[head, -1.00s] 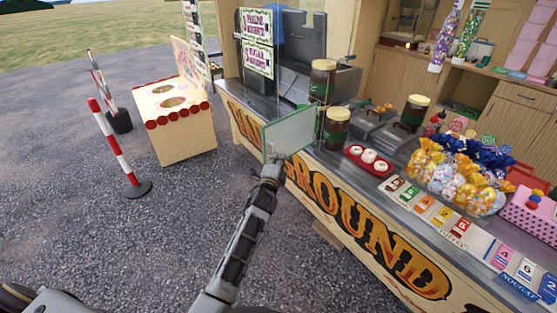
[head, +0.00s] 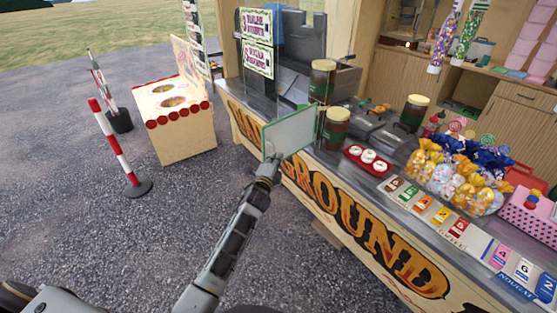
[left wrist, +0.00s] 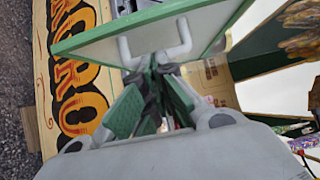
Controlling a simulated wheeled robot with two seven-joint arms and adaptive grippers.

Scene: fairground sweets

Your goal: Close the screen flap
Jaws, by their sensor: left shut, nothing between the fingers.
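The screen flap (head: 290,132) is a clear pane with a green edge, standing out from the front edge of the stall counter. In the left wrist view its green-edged panel (left wrist: 205,22) fills the top, with a pale handle (left wrist: 184,38) on the near side. My left gripper (head: 272,160) is at the flap's lower front edge. In the left wrist view its green fingers (left wrist: 152,98) are together and empty, just below the handle; whether they touch it I cannot tell. My right gripper is out of view.
The counter holds brown jars (head: 335,128), a red tray (head: 367,159) of white sweets, price cards (head: 440,215) and wrapped sweets (head: 455,175). A game box (head: 180,140) and a striped post (head: 115,150) stand left. The gravel before the counter is clear.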

